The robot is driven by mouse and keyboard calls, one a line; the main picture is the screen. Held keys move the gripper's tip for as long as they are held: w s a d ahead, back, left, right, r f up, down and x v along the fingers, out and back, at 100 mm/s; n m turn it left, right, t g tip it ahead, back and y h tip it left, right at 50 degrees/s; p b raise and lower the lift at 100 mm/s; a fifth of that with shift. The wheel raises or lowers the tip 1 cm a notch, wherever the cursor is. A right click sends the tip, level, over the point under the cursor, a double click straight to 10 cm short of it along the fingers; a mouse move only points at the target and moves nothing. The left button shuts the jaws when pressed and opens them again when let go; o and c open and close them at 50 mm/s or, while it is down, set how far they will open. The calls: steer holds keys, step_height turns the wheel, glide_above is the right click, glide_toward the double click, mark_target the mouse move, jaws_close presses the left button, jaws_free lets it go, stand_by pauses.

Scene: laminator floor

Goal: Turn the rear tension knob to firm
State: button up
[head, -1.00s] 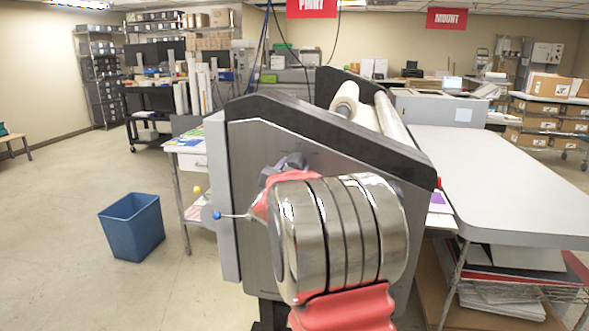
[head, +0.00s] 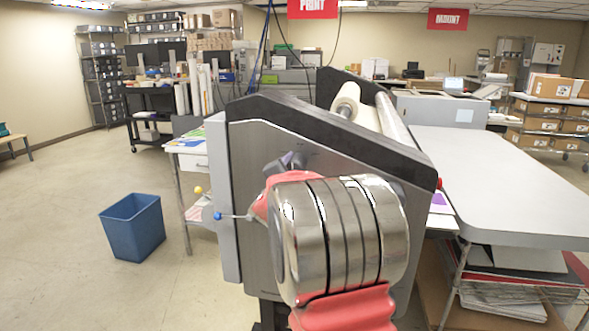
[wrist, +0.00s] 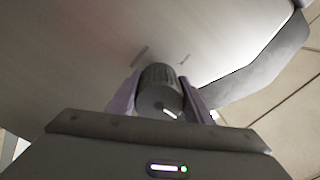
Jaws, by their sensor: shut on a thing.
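The tension knob (wrist: 160,88) is a dark ribbed cylinder with a short white line on its face, near the lower right of that face. It stands out from the laminator's grey side panel (wrist: 90,60). My gripper (wrist: 158,95) has one purple-grey finger on each side of the knob and is shut on it. Two short marks show on the panel beyond the knob; their lettering is unreadable. In the head view my gripper (head: 290,161) is against the laminator's end panel (head: 250,180), mostly behind my arm. The knob is hidden there.
A blue bin (head: 133,228) stands on the floor at left. A grey-white table (head: 500,180) extends to the right of the laminator, with a loaded wire shelf below it. A paper-covered side table (head: 190,150) stands behind left. Open floor lies at far left.

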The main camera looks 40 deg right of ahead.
steer(key=shift+a+f, duration=0.1)
steer(key=shift+f, duration=0.05)
steer(key=o, duration=1)
steer(key=shift+o, duration=0.2)
steer(key=v, duration=1.3)
steer(key=shift+s+a, duration=0.2)
steer(key=shift+a, duration=0.1)
